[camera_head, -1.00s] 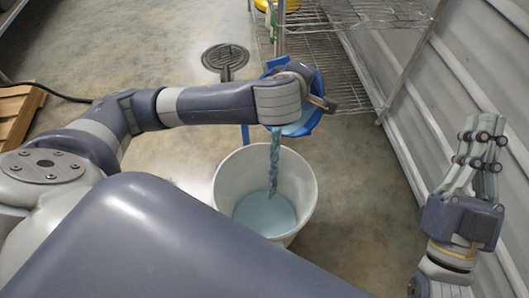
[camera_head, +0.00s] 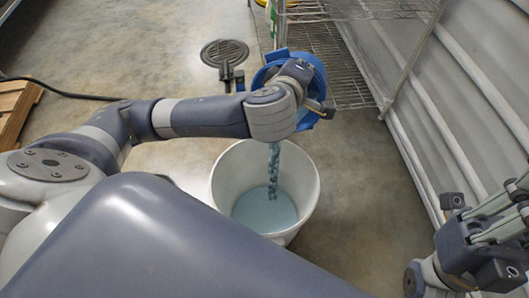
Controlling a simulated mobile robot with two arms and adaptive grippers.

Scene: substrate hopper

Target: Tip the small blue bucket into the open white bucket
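The small blue bucket (camera_head: 319,76) is tilted steeply above the far rim of the open white bucket (camera_head: 216,180). A stream of pale blue pellets (camera_head: 273,172) falls from it into the white bucket. A pale blue layer (camera_head: 264,210) covers the white bucket's bottom. My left gripper (camera_head: 312,88) is shut on the small blue bucket; the wrist hides much of the grip. My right gripper (camera_head: 508,212) is at the right edge, well away from both buckets, partly cut off; its opening is unclear.
A wire shelf rack (camera_head: 335,60) stands behind the blue bucket, beside a corrugated wall (camera_head: 455,90). Wooden boards (camera_head: 15,108) and a dark cable (camera_head: 60,93) lie at far left.

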